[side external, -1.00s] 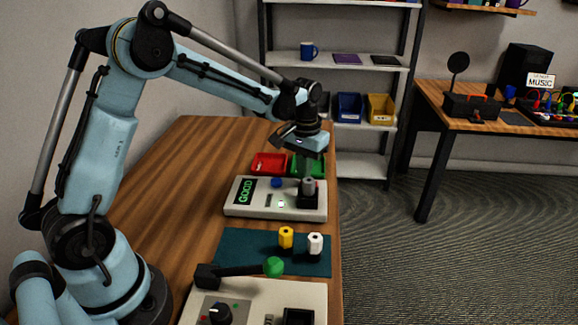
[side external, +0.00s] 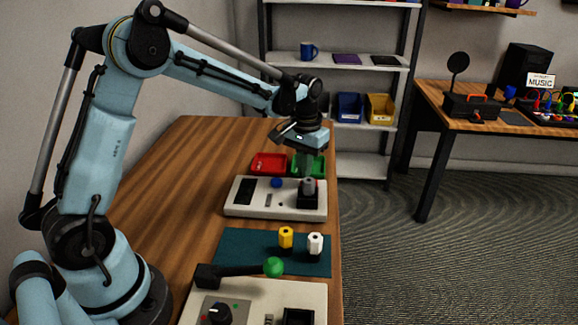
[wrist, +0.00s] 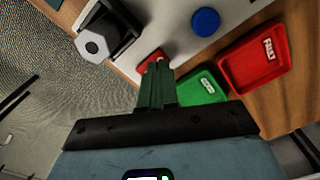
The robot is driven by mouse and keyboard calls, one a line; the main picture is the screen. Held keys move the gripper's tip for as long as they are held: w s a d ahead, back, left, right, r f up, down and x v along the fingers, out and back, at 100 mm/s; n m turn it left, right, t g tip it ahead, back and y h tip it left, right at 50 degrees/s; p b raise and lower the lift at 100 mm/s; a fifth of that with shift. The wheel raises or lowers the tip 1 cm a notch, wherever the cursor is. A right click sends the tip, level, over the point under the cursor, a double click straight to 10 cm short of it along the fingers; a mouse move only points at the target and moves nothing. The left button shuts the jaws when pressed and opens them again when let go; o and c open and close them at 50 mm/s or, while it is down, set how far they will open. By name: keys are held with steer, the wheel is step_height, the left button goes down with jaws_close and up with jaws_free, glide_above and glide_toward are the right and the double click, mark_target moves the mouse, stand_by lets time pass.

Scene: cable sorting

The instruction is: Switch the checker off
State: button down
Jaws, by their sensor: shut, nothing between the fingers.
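The checker (side external: 240,209) is a pale box on the wooden table, with a dark, blank display (side external: 244,191) at its left. It has a blue button (side external: 276,183), also seen in the wrist view (wrist: 206,21). A grey plug (side external: 309,185) stands in the checker's black socket (side external: 308,201); the wrist view shows both at upper left. My gripper (side external: 306,172) is shut and empty, pointing down at the checker's far right end. In the wrist view its fingertips (wrist: 158,68) are at a small red switch (wrist: 149,59) and partly cover it; contact is unclear.
A red tray (side external: 267,163) and a green tray (side external: 319,168) lie behind the checker. In front are a teal mat (side external: 235,250) with yellow (side external: 286,237) and white (side external: 315,243) plugs, and a box with a green-knobbed lever (side external: 273,267).

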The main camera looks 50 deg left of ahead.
steer(key=shift+r, duration=2.7)
steer(key=s+d+r+m+t, duration=0.1)
steer(key=s+d+t, duration=0.1)
steer(key=s, duration=0.6)
steer(key=s+d+r+m+t, duration=0.2)
steer(key=s+t, duration=0.3)
steer(key=s, duration=0.3)
steer(key=shift+s+d, duration=0.15)
steer(key=shift+d, duration=0.45)
